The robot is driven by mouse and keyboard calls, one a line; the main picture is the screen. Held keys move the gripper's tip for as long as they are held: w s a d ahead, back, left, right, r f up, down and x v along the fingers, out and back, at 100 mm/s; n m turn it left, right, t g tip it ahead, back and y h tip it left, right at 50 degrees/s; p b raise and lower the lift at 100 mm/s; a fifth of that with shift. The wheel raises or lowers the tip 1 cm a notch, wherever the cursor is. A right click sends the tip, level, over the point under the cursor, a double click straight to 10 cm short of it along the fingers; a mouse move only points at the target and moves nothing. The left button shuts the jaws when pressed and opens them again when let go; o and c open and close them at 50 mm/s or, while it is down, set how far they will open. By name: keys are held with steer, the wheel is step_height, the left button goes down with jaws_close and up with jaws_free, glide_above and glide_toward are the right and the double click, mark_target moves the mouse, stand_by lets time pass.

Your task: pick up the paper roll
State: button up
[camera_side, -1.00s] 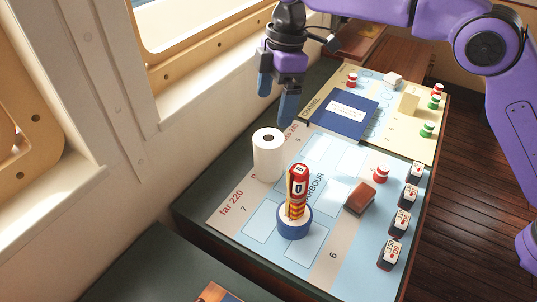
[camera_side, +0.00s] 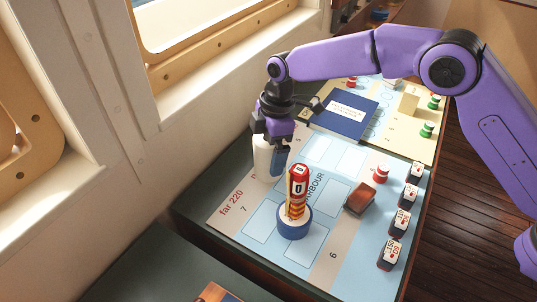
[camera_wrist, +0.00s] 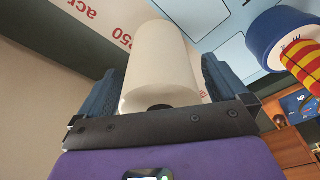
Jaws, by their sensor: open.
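The white paper roll (camera_side: 262,158) stands upright on the chart at its left side, partly hidden by my gripper in the side view. My gripper (camera_side: 268,160) is lowered over it from above, with its blue fingers pointing down. In the wrist view the paper roll (camera_wrist: 160,62) lies between the two blue fingers of my gripper (camera_wrist: 160,85), one on each side. The jaws are open. I cannot tell whether either finger touches the roll.
A blue book (camera_side: 343,113) lies behind. The window wall (camera_side: 130,110) is at left.

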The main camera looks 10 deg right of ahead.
steer(key=shift+a+f, duration=0.1)
steer(key=shift+f, duration=0.5)
steer(key=c, duration=1.3)
steer(key=shift+r, duration=0.2)
